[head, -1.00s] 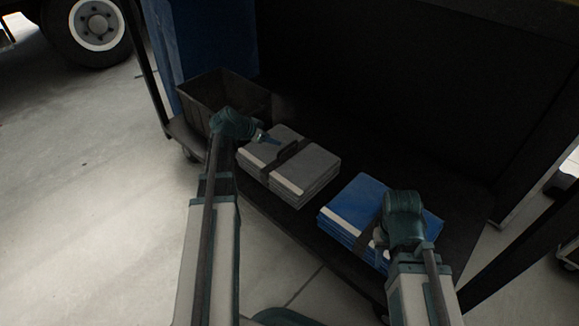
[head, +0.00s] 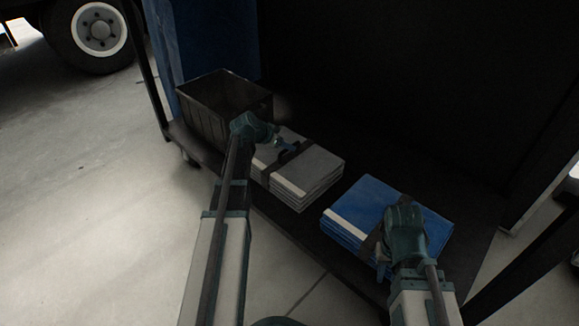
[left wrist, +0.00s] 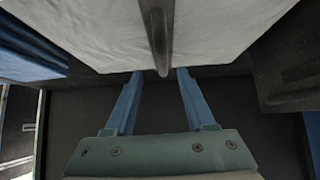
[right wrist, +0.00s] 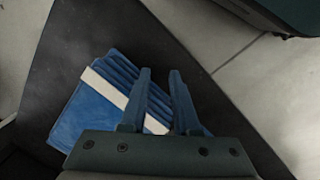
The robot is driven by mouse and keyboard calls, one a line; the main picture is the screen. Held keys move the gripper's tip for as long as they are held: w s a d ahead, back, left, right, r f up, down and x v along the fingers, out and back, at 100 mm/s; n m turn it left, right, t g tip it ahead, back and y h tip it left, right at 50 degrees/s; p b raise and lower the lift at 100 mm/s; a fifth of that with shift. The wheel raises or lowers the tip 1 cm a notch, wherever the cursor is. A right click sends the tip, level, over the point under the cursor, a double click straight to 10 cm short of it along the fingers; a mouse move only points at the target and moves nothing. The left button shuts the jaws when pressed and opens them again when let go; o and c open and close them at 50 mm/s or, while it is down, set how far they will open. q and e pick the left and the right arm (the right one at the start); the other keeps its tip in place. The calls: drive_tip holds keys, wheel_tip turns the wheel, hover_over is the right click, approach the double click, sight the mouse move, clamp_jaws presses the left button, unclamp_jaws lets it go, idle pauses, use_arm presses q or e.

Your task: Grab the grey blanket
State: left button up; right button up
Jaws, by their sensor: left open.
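The folded grey blanket (head: 312,167) lies on the dark cart deck, with a pale stripe and a dark strap with a handle (head: 294,155). My left gripper (head: 285,147) is open above the blanket, close to the handle. In the left wrist view the blanket (left wrist: 220,30) looks pale, and the strap handle (left wrist: 160,40) points between the open fingertips (left wrist: 160,72). Contact cannot be told. My right gripper (right wrist: 160,72) is open and empty over the edge of the folded blue blanket (right wrist: 80,120); my arm partly hides that blanket (head: 362,205) in the head view.
A dark open crate (head: 205,125) stands on the deck left of the grey blanket, close to my left gripper. A dark cart wall (head: 400,90) rises behind. A narrow strip of bare deck (head: 325,208) separates the two blankets. A truck wheel (head: 98,38) is far back left.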

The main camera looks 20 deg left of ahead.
sight(290, 159)
use_arm(q)
drive_tip(key=f+b, duration=0.1)
drive_tip(key=w+f+b, duration=0.2)
drive_tip(key=shift+w+d+f, duration=0.15)
drive_tip(key=shift+w+f, duration=0.1)
drive_tip(key=shift+f, duration=0.15)
use_arm(e)
wheel_tip(290, 159, down, 4)
drive_tip(key=shift+r, duration=0.1)
use_arm(q)
drive_tip(key=shift+w+d+f+b, duration=0.1)
drive_tip(key=shift+w+f+b, duration=0.15)
drive_tip(key=shift+b, duration=0.15)
use_arm(e)
drive_tip(key=shift+f, duration=0.2)
use_arm(q)
drive_tip(key=shift+r, duration=0.15)
use_arm(e)
drive_tip(key=shift+r, duration=0.1)
use_arm(q)
drive_tip(key=shift+c, duration=0.2)
clamp_jaws()
